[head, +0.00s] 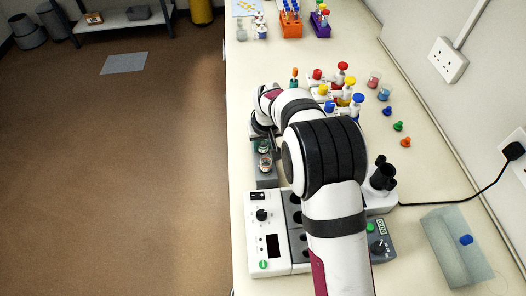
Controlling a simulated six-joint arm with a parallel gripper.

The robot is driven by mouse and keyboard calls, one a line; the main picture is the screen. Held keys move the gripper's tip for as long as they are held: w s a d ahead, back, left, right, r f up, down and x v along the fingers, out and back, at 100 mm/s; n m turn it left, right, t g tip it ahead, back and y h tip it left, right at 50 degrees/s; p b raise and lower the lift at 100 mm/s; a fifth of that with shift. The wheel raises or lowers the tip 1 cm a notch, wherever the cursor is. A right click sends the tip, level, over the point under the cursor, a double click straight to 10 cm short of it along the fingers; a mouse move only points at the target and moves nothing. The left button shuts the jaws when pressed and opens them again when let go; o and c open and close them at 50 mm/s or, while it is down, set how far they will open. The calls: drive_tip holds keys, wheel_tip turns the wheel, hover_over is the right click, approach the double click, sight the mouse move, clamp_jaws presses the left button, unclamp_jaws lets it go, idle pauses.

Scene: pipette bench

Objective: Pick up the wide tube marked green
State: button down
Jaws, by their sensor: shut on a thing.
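My gripper (270,138) points down over the small grey rack (264,182) at the bench's left edge. Its dark fingers are shut at a wide clear tube with a greenish mark (264,147) at the rack's far end. My wrist and arm hide part of the fingers, so the exact contact is not clear. A second wide tube with a reddish mark (265,163) stands in the rack just nearer. I cannot tell whether the green-marked tube is still seated in the rack.
A white device with a dial (268,235) stands close in front of the rack. Several capped bottles (343,85) stand beyond my arm, with loose caps (398,126) to their right. Orange (291,27) and purple (320,27) racks are at the back. A black cable runs right.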

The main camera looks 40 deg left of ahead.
wheel_tip(320, 180, up, 8)
drive_tip(key=shift+f, duration=0.25)
idle(0.4)
